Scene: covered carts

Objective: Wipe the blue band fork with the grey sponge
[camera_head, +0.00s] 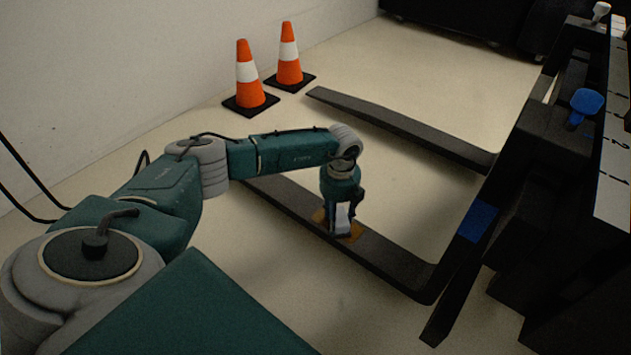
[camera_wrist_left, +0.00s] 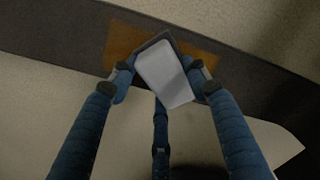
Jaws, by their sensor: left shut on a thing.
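The blue band fork (camera_head: 390,262) is the nearer of two dark forks, with a blue band (camera_head: 478,221) on its upright part. An orange-brown patch (camera_head: 356,232) lies on its top face, and it also shows in the left wrist view (camera_wrist_left: 207,50). My left gripper (camera_head: 342,228) points down over this patch, shut on the grey sponge (camera_wrist_left: 165,76). The sponge is pale grey with a darker edge and covers part of the patch. It seems to be at the fork's surface, but I cannot tell how firmly it touches. My right gripper is out of view.
The other fork (camera_head: 400,125) lies farther back, with bare floor between the two. Two orange-and-white cones (camera_head: 248,80) (camera_head: 289,55) stand near the wall at the back left. The dark truck body (camera_head: 565,190) with a blue knob (camera_head: 587,101) fills the right side.

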